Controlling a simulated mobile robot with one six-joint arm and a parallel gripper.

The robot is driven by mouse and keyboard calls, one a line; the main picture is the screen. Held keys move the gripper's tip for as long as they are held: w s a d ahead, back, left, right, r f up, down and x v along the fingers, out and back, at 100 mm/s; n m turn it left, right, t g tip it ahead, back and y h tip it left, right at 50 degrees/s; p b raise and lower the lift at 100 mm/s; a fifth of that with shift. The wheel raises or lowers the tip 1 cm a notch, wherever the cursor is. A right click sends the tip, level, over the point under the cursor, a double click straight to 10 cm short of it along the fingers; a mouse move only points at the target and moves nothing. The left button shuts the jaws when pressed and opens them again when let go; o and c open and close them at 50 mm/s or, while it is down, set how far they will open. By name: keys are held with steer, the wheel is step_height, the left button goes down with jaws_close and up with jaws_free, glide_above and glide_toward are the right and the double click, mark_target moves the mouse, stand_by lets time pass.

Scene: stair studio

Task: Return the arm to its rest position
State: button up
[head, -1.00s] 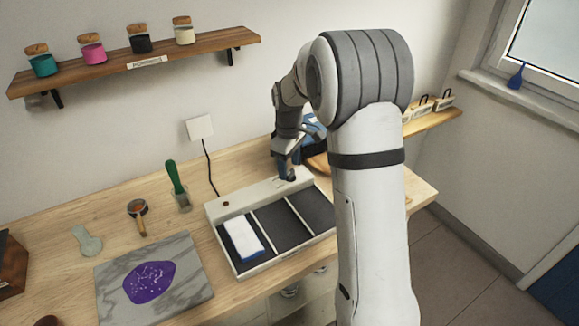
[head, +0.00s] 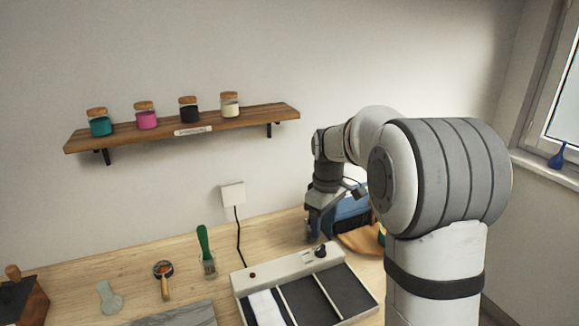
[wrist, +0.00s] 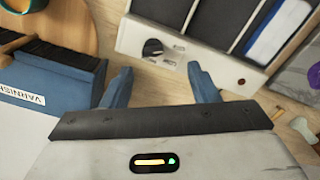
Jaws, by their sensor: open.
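My gripper (head: 318,222) is at the back of the wooden bench, behind the white sorting tray and left of a blue box. In the wrist view my gripper (wrist: 160,85) shows two blue fingers spread apart, with nothing between them but bench top and the tray's edge beyond. My arm stands folded at the right of the head view and hides part of the bench's right end.
The white tray (head: 243,284) has dark compartments, a knob and a white-and-blue block (wrist: 280,30). The blue box (wrist: 50,75), labelled varnish, stands close beside one finger. A wall shelf (head: 180,128) bears several corked jars. A green-handled tool (head: 203,241) stands in a glass.

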steer(key=s+r+m+t, duration=0.1)
steer(key=s+m, duration=0.7)
steer(key=s, duration=1.8)
steer(key=shift+s+d+r+m+t, duration=0.15)
steer(key=shift+s+d+m+t, duration=0.2)
steer(key=shift+t, duration=0.55)
